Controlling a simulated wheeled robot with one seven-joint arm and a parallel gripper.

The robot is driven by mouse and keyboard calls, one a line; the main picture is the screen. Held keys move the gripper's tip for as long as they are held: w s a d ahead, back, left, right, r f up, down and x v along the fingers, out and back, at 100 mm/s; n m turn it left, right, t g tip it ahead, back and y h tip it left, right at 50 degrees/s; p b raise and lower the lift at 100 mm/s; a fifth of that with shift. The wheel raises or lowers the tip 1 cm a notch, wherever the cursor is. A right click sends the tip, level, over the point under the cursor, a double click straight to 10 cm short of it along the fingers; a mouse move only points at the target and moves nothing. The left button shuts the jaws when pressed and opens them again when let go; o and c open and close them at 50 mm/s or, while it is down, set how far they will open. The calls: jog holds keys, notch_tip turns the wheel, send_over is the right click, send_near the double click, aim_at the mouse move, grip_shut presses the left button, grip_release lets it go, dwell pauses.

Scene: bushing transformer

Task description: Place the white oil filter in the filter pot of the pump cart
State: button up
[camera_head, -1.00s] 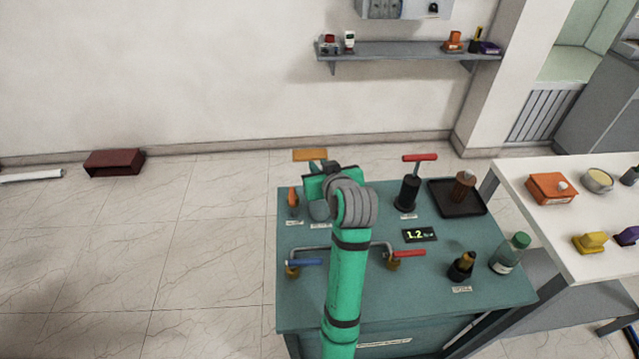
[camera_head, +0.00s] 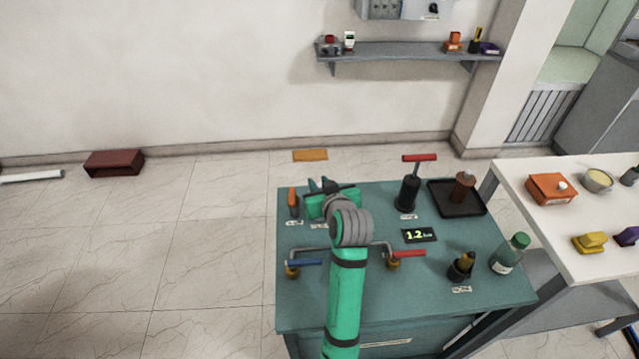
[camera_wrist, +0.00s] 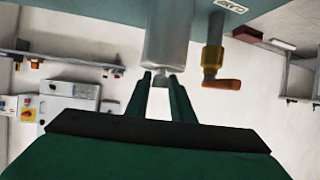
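My gripper (camera_head: 328,205) is over the back left of the green pump cart (camera_head: 340,318). In the wrist view, which is upside down, its two dark green fingers (camera_wrist: 159,78) stand close together on either side of a small pale knob, the visible end of the white oil filter (camera_wrist: 160,80). The grey, glassy filter pot (camera_wrist: 167,35) lines up with the fingertips. The filter's body cannot be told apart from the pot. In the head view my gripper hides the pot and filter.
A brass clamp with an orange handle (camera_wrist: 222,83) stands close beside the pot. A black pump with a red handle (camera_head: 409,190), a tray (camera_head: 442,208) with a brown filter (camera_head: 464,186), and a green bottle (camera_head: 511,254) are to the right. A white table (camera_head: 530,205) adjoins.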

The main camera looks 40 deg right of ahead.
jog(key=shift+o, duration=0.9)
jog(key=shift+r, duration=0.15)
jog(key=v, duration=1.2)
jog(key=shift+w, duration=0.1)
